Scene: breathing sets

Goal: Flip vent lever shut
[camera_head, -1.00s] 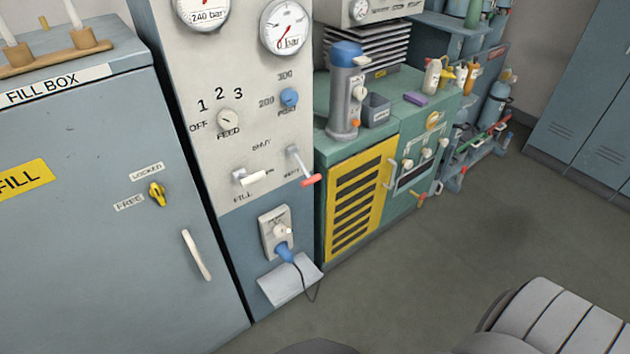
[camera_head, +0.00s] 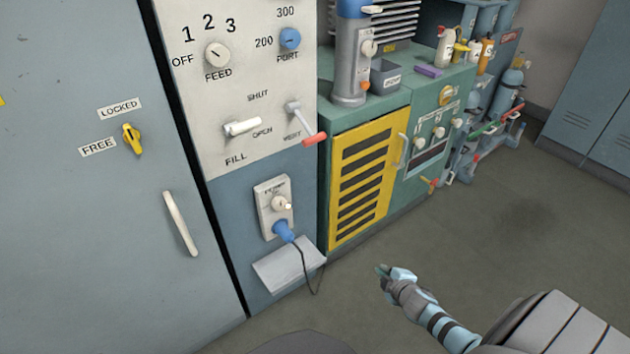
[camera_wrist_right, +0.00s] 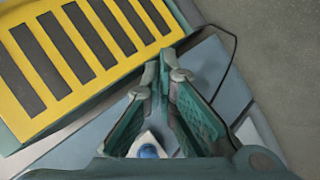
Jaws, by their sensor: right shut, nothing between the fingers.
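The vent lever (camera_head: 303,122) is on the white upper panel in the head view, beside the VENT label. It is a grey lever with a red grip, slanting down and right from its pivot. The SHUT label (camera_head: 258,97) is up and left of it, and OPEN (camera_head: 262,133) is lower left. My right gripper (camera_head: 382,270) is low over the floor, right of and below the lever and well apart from it. It is shut and empty; its fingertips (camera_wrist_right: 158,68) meet in the wrist view. The lever is not seen there. My left gripper is out of view.
The white fill lever (camera_head: 242,128) is left of the vent lever. Below are the pump switch plate (camera_head: 267,190), a blue plug (camera_head: 283,231) with a hanging black cable, and a grey shelf (camera_head: 285,268). The yellow grille (camera_head: 362,180) stands to the right. Floor is clear in front.

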